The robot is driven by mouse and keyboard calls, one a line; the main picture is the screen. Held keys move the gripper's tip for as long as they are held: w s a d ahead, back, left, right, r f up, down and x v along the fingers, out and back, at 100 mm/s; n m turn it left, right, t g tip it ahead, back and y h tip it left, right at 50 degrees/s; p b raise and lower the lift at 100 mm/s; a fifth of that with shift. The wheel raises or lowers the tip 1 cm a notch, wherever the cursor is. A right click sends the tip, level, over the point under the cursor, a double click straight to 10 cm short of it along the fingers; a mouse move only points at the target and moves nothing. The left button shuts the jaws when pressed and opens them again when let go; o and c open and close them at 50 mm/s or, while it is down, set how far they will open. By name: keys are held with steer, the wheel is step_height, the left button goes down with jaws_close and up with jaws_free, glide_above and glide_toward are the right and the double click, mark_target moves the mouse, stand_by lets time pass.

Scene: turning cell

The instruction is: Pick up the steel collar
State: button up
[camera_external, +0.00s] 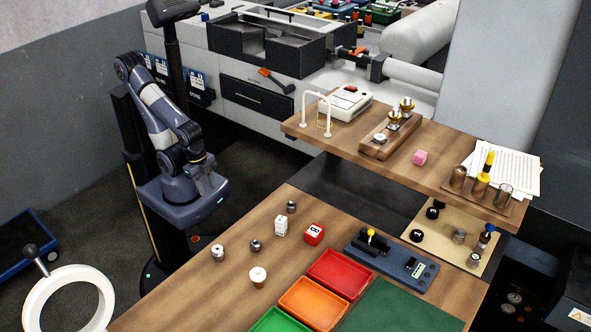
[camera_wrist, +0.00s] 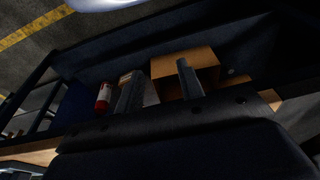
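Several small metal parts lie on the near wooden table in the external view: one at the left (camera_external: 218,252), one in the middle (camera_external: 255,245) and one further back (camera_external: 291,207). They are too small to tell which is the steel collar. My gripper (camera_external: 210,187) is beside the table's far left edge, apart from all of them. In the wrist view its two fingers (camera_wrist: 158,88) stand apart with nothing held between them. None of these metal parts can be made out in the wrist view.
Red (camera_external: 341,271), orange (camera_external: 313,303) and green trays line the front. A brown box (camera_wrist: 165,68) and red cylinder (camera_wrist: 103,98) show beyond my fingers.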

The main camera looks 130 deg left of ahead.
steer(key=shift+o, duration=0.4)
steer(key=shift+s, duration=0.1)
steer(key=o, duration=0.3)
steer(key=shift+f, duration=0.1)
